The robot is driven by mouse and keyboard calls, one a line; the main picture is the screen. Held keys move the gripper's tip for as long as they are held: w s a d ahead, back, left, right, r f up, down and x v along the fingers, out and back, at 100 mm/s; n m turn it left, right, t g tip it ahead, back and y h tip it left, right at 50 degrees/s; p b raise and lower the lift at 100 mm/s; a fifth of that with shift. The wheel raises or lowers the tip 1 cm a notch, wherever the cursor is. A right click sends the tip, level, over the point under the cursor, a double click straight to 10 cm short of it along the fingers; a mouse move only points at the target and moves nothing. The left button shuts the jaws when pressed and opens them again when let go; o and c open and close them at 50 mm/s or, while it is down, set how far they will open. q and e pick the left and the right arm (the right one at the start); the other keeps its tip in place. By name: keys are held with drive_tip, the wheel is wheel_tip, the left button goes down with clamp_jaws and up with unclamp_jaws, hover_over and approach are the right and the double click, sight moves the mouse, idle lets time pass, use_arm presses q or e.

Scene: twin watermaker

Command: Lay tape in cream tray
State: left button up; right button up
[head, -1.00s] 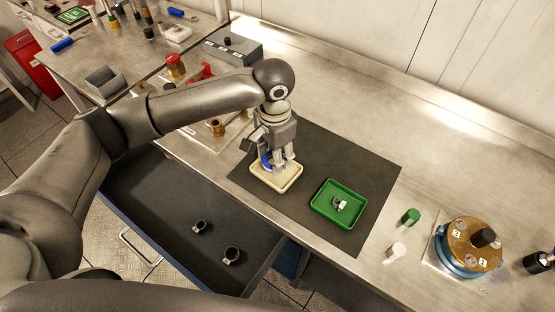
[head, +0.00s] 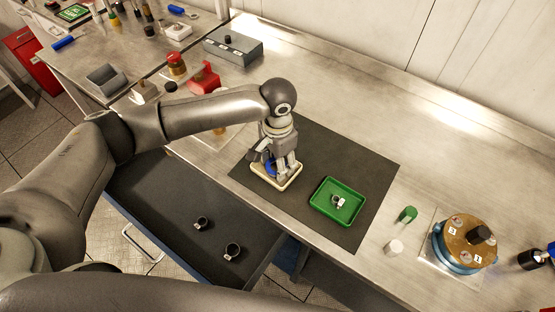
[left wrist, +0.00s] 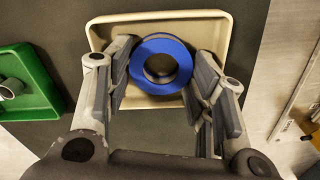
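The tape is a blue ring-shaped roll (left wrist: 160,66); part of it also shows in the head view (head: 270,168). My left gripper (left wrist: 161,75) points down over the cream tray (head: 282,184) with one finger on each side of the tape. Both fingers appear to touch its outer edge. The tape lies within the tray's outline in the left wrist view, where the tray's rim (left wrist: 160,17) shows behind it. I cannot tell whether the tape rests on the tray floor. My right gripper is out of view.
A green tray (head: 345,216) with a small ring-shaped part stands right of the cream tray on the dark mat (head: 310,155). An open drawer (head: 170,205) with two dark rings is in front. A brass-and-blue round device (head: 465,243) stands at right.

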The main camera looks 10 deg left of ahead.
use_arm(q)
drive_tip(key=shift+r, duration=0.2)
wheel_tip(320, 180, up, 12)
drive_tip(key=b, duration=0.2)
idle(0.6)
